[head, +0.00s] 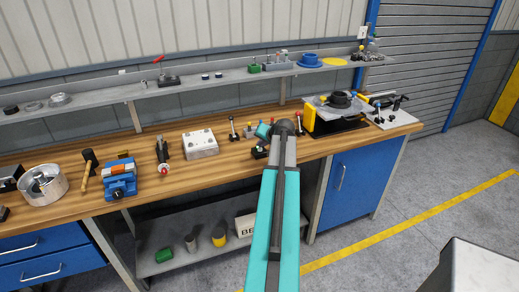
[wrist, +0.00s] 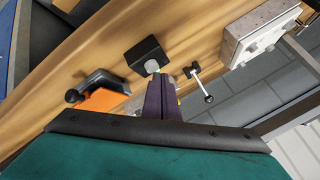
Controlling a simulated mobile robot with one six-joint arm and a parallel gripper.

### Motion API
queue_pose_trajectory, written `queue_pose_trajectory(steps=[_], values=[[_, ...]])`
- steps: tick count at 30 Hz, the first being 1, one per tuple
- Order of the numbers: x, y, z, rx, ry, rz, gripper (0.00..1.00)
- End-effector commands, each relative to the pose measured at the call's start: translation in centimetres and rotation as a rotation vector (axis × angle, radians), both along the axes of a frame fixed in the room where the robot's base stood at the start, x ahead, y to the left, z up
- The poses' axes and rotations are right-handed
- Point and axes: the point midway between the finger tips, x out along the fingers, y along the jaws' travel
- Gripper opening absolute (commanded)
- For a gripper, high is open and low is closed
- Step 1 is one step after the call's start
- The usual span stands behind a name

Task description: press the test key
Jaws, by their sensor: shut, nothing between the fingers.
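A small black box (wrist: 146,55) with a pale grey round button (wrist: 152,67) on it sits on the wooden bench in the wrist view; it looks like the test key. The black box also shows in the head view (head: 259,152), just left of my arm's end. My gripper (wrist: 162,80) is shut and empty, its purple fingers pointing at the bench. The fingertips appear very close to the button's edge in the wrist view; I cannot tell whether they touch it. In the head view my arm hides the fingers.
A small lever with a ball end (wrist: 201,83) stands right of the fingers in the wrist view. An orange and black item (wrist: 103,97) lies to their left. A pale block (head: 200,143) and a yellow-sided machine (head: 333,115) flank this spot on the bench.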

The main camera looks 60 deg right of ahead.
Motion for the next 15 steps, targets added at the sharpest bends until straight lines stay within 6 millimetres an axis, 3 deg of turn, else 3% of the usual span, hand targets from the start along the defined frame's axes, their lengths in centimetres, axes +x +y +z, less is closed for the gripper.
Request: queue_pose_trajectory(steps=[15], values=[[0.03, 0.03, 0.87, 0.0, 0.0, 0.0, 0.0]])
